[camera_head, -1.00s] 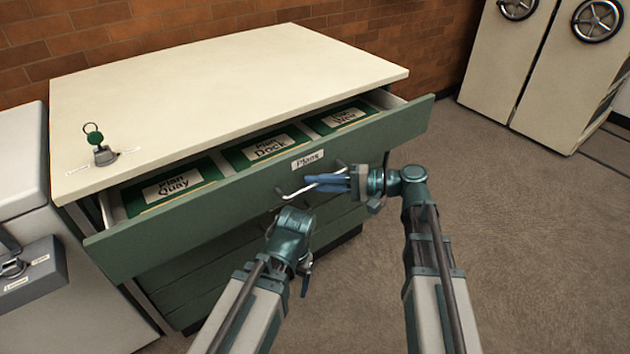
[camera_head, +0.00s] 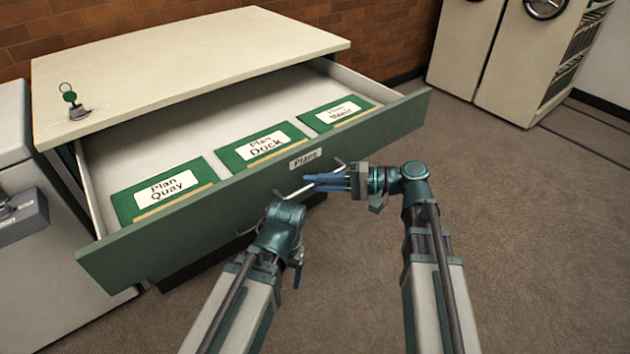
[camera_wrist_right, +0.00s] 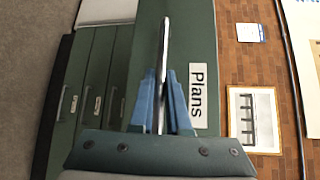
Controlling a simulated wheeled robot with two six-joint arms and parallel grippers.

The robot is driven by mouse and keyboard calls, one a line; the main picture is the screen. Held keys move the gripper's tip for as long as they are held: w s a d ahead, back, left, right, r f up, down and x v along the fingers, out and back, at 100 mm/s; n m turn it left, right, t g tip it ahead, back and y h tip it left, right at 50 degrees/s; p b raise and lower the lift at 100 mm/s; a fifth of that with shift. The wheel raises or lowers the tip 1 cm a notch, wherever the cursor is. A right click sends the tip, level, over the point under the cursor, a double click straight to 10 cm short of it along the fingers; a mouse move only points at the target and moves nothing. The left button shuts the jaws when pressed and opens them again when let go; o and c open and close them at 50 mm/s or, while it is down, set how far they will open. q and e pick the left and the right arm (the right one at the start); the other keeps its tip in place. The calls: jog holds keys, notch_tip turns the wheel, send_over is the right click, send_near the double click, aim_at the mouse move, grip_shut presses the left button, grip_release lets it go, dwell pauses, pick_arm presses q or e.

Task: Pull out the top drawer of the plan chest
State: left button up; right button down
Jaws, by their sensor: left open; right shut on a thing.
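The plan chest has a cream top (camera_head: 190,70) and a green top drawer (camera_head: 240,190) labelled "Plans", which stands pulled well out. Inside the drawer lie green folders: Plan Quay (camera_head: 166,187), Plan Dock (camera_head: 262,146) and Plan Weir (camera_head: 337,113). My right gripper (camera_head: 330,182) is shut on the drawer's metal bar handle (camera_head: 297,192). The right wrist view shows its blue fingers on either side of the handle (camera_wrist_right: 164,60), beside the Plans label (camera_wrist_right: 198,95). My left gripper (camera_head: 298,272) is open, low in front of the drawer, mostly hidden by its own wrist.
A pale cabinet with a grey box (camera_head: 22,218) is at the far left. Cream shelving with handwheels (camera_head: 500,55) stands at the back right. The carpet (camera_head: 530,230) at the right is clear.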

pick_arm(q)
jog(key=shift+s+d, duration=0.2)
jog(key=shift+s, duration=0.1)
pick_arm(e)
jog(key=shift+s+d, duration=0.25)
jog(key=shift+s, duration=0.05)
jog(key=c, duration=0.9)
grip_release()
pick_arm(q)
jog(key=shift+r+p, duration=0.9)
jog(key=shift+p, duration=0.05)
pick_arm(e)
jog(key=s+d+r, duration=0.1)
jog(key=s+d, duration=0.1)
jog(key=d, duration=1.1)
jog(key=shift+d+r, duration=0.25)
jog(key=shift+r, duration=0.15)
